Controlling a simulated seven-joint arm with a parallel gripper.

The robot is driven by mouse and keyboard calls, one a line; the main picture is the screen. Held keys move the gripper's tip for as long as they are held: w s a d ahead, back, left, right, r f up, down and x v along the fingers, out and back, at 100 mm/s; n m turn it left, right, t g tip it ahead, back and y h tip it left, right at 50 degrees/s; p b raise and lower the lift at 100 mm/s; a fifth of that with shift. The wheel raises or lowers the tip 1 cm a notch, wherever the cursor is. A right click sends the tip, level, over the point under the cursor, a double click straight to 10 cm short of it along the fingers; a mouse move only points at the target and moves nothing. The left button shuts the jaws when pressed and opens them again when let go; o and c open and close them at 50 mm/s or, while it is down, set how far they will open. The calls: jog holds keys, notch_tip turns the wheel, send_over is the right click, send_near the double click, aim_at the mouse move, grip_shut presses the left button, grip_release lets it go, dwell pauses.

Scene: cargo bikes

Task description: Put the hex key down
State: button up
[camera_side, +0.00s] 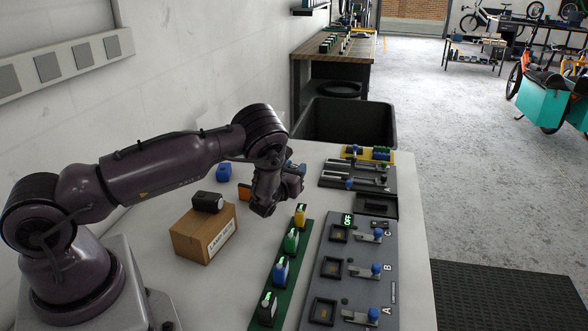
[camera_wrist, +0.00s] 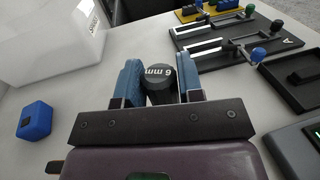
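The hex key (camera_wrist: 160,82) shows in the wrist view as a black handle end marked "6 mm". It stands between the two blue fingers of my gripper (camera_wrist: 160,78), which close in on it from both sides. The rest of the key is hidden behind the handle end and the gripper. In the side view my gripper (camera_side: 291,168) is above the white table, left of the grey board with silver bars; the key cannot be made out there.
A black bin (camera_side: 346,122) is beyond.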

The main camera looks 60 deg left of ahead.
jog(key=o, duration=0.3)
jog(key=shift+r, duration=0.2)
jog(key=v, duration=1.1)
jog(key=shift+s+d, duration=0.25)
jog(key=d+r+n+g+h, duration=0.7)
jog(key=d+r+n, duration=0.65)
jog(key=n, duration=0.65)
jog(key=s+d+r+n+g+h, duration=0.1)
jog(key=s+r+n, duration=0.3)
jog(key=s+r, duration=0.3)
jog(key=s+d+r+n+g+h, duration=0.1)
jog(key=s+r+n, duration=0.4)
jog(key=s, duration=0.9)
notch_tip(320, 180, up, 2)
jog(key=shift+s+d+r+h, duration=0.1)
jog(key=shift+s+d+h, duration=0.1)
jog(key=shift+d+h, duration=0.5)
